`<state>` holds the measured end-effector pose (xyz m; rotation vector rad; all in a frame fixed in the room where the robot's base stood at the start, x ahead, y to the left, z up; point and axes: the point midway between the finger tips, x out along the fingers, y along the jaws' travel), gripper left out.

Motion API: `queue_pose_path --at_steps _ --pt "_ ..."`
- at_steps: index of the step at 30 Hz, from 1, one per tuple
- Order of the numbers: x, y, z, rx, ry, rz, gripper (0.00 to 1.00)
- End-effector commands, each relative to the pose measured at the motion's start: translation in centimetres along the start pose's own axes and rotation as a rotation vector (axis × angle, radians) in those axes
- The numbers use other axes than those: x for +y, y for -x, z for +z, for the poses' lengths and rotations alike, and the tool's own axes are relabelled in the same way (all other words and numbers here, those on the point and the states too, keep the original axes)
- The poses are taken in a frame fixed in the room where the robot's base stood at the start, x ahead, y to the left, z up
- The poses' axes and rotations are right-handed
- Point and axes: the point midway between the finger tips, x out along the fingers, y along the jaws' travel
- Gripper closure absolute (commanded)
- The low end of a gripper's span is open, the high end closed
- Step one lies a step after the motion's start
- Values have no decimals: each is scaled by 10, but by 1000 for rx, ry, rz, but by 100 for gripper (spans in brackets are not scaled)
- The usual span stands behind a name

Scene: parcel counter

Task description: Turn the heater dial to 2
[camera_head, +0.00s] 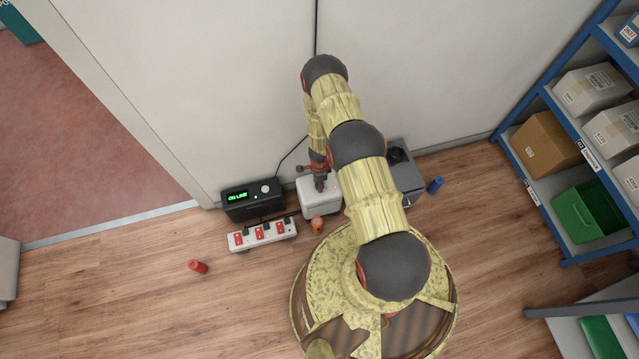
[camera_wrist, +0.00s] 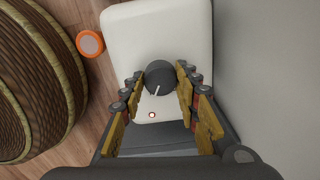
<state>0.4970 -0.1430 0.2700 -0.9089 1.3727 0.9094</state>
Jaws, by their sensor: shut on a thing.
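The heater (camera_head: 321,200) is a white box on the floor against the wall. In the wrist view its white top (camera_wrist: 125,38) carries a round dark grey dial (camera_wrist: 160,75) with a white pointer line. The pointer slants toward the lower left of that view, near a small red-ringed mark. No numbers can be read. My gripper (camera_wrist: 161,80) has its two fingers on either side of the dial, shut on it. In the head view my gripper (camera_head: 320,180) is over the heater's top, and my arm hides part of the heater's right side.
A black box with a green display (camera_head: 252,199) stands left of the heater, with a power strip (camera_head: 262,235) in front. An orange round item (camera_head: 318,224), a red can (camera_head: 198,266) and a blue can (camera_head: 435,185) are on the floor. A grey box (camera_head: 408,180) stands right.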

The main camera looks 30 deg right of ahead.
Motion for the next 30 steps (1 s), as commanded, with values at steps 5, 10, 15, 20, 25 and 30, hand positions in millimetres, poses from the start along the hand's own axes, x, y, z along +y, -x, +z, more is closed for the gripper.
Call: queue_pose_path --at_steps 5,10,15,20,25,30 --pt "-1 0 1 -1 -41 -1 94" --pt "-1 0 1 -1 -55 -1 94" --pt "-1 0 1 -1 -57 -1 94" --pt "-1 0 1 -1 -56 -1 94" --pt "-1 0 1 -1 -56 -1 59" --pt "-1 0 0 0 -56 -1 49"
